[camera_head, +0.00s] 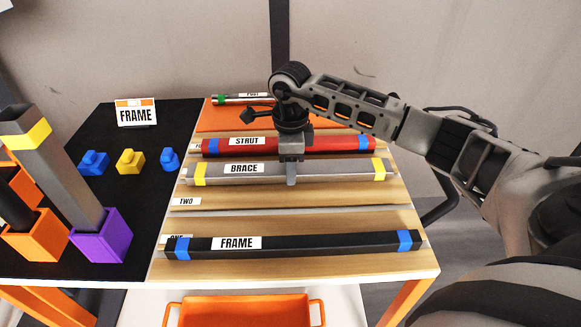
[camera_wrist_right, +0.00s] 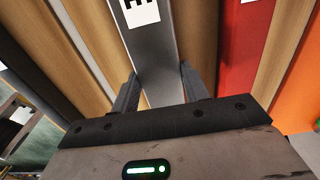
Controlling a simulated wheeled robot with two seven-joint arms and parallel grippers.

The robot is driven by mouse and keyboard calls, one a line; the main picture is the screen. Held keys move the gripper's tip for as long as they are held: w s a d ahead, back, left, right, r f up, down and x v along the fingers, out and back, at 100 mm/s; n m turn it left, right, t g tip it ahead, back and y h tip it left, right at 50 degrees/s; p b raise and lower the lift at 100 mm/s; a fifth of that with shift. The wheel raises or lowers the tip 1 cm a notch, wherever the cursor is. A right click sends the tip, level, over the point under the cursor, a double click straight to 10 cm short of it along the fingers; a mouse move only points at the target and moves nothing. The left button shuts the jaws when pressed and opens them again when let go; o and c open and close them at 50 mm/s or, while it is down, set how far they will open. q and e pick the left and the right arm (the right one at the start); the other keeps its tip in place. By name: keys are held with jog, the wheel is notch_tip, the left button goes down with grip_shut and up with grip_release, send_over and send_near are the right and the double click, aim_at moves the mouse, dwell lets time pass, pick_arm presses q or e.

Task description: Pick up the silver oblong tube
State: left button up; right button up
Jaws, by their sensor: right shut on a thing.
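The silver oblong tube (camera_head: 325,171), labelled BRACE with yellow bands near both ends, lies crosswise at the rack slot between the red and black tubes. I cannot tell whether the tube rests on the rack or is slightly raised. My left gripper is not in view.
A red STRUT tube (camera_head: 312,146) lies close behind, and a black FRAME tube (camera_head: 310,242) lies in front. A silver POST tube (camera_head: 232,99) is at the back. At left, a grey tube (camera_head: 62,170) stands tilted in a purple holder (camera_head: 101,236). Slot TWO (camera_head: 290,201) is empty.

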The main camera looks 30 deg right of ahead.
notch_tip(320, 180, up, 3)
jog(key=shift+w+f, duration=0.1)
jog(key=shift+f, duration=0.1)
jog(key=s+a+r+b, duration=0.1)
jog(key=a+r, duration=0.9)
jog(key=a, duration=0.4)
jog(key=shift+s, duration=0.15)
jog(key=shift+f, duration=0.1)
